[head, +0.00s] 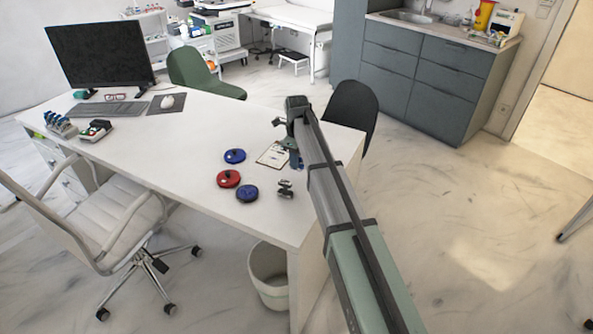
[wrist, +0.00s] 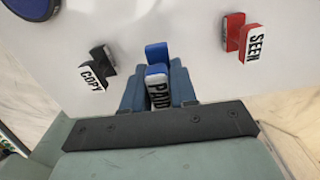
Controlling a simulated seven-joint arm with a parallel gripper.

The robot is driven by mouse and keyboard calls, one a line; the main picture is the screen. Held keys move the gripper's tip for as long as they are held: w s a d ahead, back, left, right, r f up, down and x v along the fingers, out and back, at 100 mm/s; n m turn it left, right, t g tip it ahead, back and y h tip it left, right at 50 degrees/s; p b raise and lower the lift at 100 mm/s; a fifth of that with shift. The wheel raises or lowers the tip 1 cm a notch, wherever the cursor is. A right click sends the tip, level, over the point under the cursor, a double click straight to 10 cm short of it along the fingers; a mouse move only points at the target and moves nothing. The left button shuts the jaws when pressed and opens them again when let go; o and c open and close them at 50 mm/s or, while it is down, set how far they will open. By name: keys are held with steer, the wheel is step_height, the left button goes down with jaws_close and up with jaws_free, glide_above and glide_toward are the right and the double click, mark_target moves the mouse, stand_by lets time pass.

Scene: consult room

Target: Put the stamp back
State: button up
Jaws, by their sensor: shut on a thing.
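My gripper (wrist: 158,92) is shut on a blue stamp (wrist: 157,54) marked PAID, which sits between its two blue-grey fingers. In the head view my gripper (head: 296,160) is over the desk's right part, beside a sheet of paper (head: 272,155); the held stamp cannot be made out there. A black stamp (wrist: 97,75) marked COPY lies left of the fingers in the wrist view. A red stamp (wrist: 243,38) marked SEEN lies to the right. A small dark object (head: 285,188) is on the desk in front of my gripper.
Blue (head: 235,156), red (head: 229,178) and dark blue (head: 247,193) round pads lie left of my gripper. A blue holder (head: 60,124) and a dark holder (head: 96,130) with small items stand at the desk's far left. The middle of the white desk (head: 165,140) is clear.

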steer(key=shift+f, duration=2.4)
steer(key=shift+f, duration=0.1)
steer(key=o, duration=0.8)
steer(key=shift+o, duration=0.2)
step_height(320, 180, up, 12)
steer(key=shift+r, duration=0.1)
